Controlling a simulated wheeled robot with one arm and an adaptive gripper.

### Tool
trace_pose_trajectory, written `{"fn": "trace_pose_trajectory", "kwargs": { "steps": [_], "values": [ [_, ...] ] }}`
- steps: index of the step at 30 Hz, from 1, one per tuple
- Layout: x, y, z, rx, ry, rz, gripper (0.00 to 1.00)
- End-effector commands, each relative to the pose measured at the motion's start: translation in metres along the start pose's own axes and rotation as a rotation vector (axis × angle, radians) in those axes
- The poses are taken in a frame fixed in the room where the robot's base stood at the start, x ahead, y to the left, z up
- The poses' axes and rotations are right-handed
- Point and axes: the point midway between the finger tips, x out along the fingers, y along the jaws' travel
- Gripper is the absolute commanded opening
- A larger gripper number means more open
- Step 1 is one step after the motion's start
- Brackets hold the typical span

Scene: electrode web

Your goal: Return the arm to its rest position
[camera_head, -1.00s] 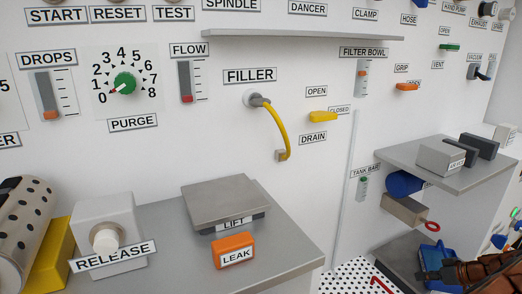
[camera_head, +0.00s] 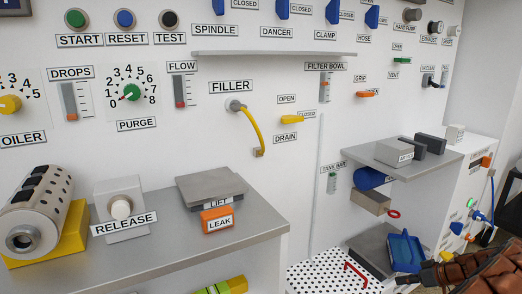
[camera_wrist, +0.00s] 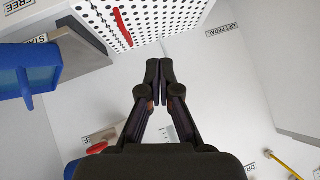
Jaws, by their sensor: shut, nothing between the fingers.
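My gripper (camera_wrist: 159,70) shows in the wrist view with its two dark fingers together at the tips and nothing between them. It hangs in free air in front of the white panel.
A white perforated board with a red handle (camera_head: 356,274) lies low at the centre right. A blue tray (camera_head: 406,250) sits close to my arm. A grey shelf (camera_head: 452,158) juts out above.

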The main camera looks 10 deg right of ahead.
Motion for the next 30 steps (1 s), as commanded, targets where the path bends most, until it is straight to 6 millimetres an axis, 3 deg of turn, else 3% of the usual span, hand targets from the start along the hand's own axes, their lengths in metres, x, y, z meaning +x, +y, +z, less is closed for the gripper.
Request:
{"fn": "trace_pose_trajectory", "kwargs": {
  "steps": [8,14,17,21,30],
  "values": [
    [-0.009,-0.045,-0.045,0.006,-0.023,-0.052,0.0],
    [-0.014,-0.1,-0.089,0.009,-0.061,-0.113,0.0],
    [-0.021,-0.141,-0.119,0.007,-0.095,-0.15,0.0],
    [-0.035,-0.212,-0.158,0.012,-0.164,-0.205,0.0],
    [-0.076,-0.352,-0.206,0.021,-0.344,-0.261,0.0]
  ]
}}
